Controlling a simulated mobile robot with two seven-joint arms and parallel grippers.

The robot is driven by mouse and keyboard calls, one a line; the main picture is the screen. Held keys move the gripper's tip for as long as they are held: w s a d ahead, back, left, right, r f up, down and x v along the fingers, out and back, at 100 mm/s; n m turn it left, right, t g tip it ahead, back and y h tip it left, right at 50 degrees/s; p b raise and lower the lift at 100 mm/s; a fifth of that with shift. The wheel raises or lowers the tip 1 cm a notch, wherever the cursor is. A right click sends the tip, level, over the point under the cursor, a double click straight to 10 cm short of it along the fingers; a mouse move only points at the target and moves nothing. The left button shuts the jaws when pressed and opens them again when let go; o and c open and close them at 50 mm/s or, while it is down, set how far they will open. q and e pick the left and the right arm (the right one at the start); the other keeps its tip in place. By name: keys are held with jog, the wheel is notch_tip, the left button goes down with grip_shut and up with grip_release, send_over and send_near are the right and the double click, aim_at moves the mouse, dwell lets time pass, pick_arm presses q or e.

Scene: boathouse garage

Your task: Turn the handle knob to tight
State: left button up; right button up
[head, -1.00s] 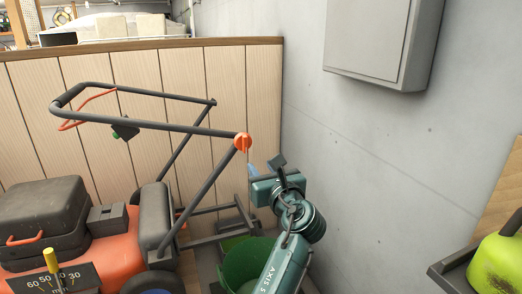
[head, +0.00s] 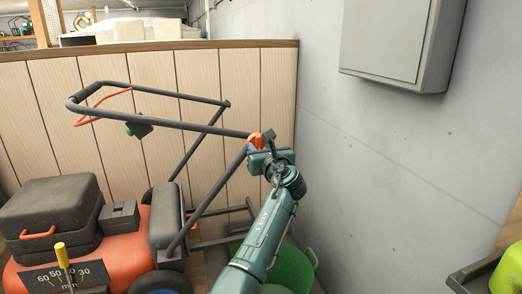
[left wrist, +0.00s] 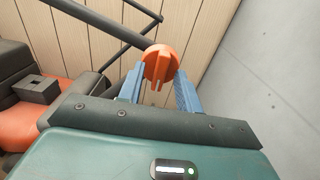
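The orange handle knob (head: 257,140) sits at the joint where the mower's dark handlebar (head: 205,128) meets its lower tube. In the left wrist view the knob (left wrist: 161,62) is a round disc with a raised grip bar and a slot. My left gripper (head: 262,150) is up at the knob in the head view and partly covers it. In the left wrist view its blue fingers (left wrist: 160,76) are spread, one on each side of the knob's lower part. I cannot tell whether they touch it. My right gripper is not in view.
The orange mower body (head: 130,238) with a black engine cover stands lower left. A wood-panelled partition (head: 150,75) is behind the handlebar. A grey wall (head: 400,160) with a grey box (head: 385,40) is to the right. A green tub (head: 295,265) is below my left arm.

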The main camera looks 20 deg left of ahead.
pick_arm(q)
jog(key=shift+w, duration=0.1)
jog(key=shift+c, duration=0.3)
grip_shut()
